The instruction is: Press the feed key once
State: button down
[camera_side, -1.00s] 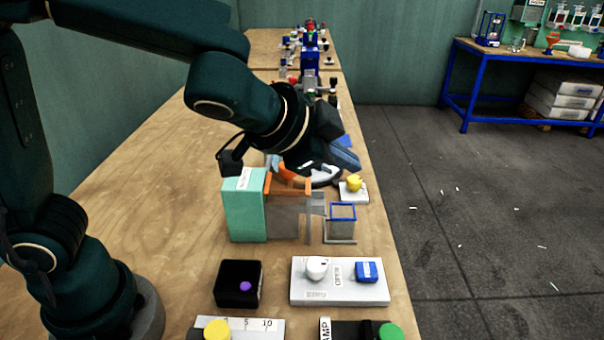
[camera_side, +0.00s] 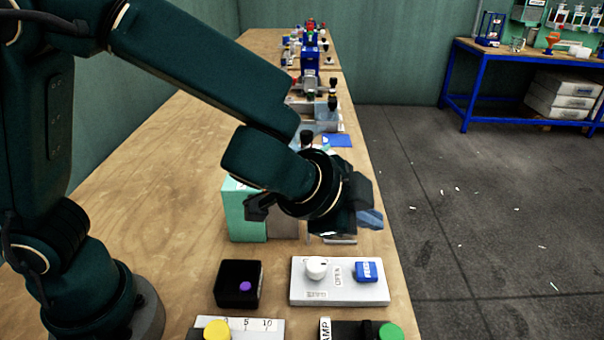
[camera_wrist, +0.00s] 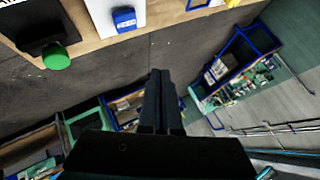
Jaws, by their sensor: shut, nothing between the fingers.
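The feed key is a blue square key (camera_side: 366,271) marked FEED, at the right of a white panel (camera_side: 335,292). A white round knob (camera_side: 317,267) and the word OPEN are on the same panel. In the wrist view the blue key (camera_wrist: 124,19) shows at the top, left of the fingers. My gripper (camera_side: 370,218) is behind and above the panel in the side view, apart from the key. In the wrist view my gripper's fingers (camera_wrist: 160,75) are together with nothing between them.
A black box with a purple button (camera_side: 244,286) stands left of the panel. A yellow button (camera_side: 216,330) and a green button (camera_side: 390,331) are in front; the green one also shows in the wrist view (camera_wrist: 56,57). A mint-green block (camera_side: 243,215) stands behind, partly hidden by my arm.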

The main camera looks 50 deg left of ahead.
aim_at(360, 271)
jog(key=shift+f, duration=3.6)
jog(key=shift+f, duration=0.1)
jog(key=shift+f, duration=0.3)
jog(key=shift+f, duration=0.5)
jog(key=shift+r, duration=0.95)
jog(key=shift+r, duration=2.5)
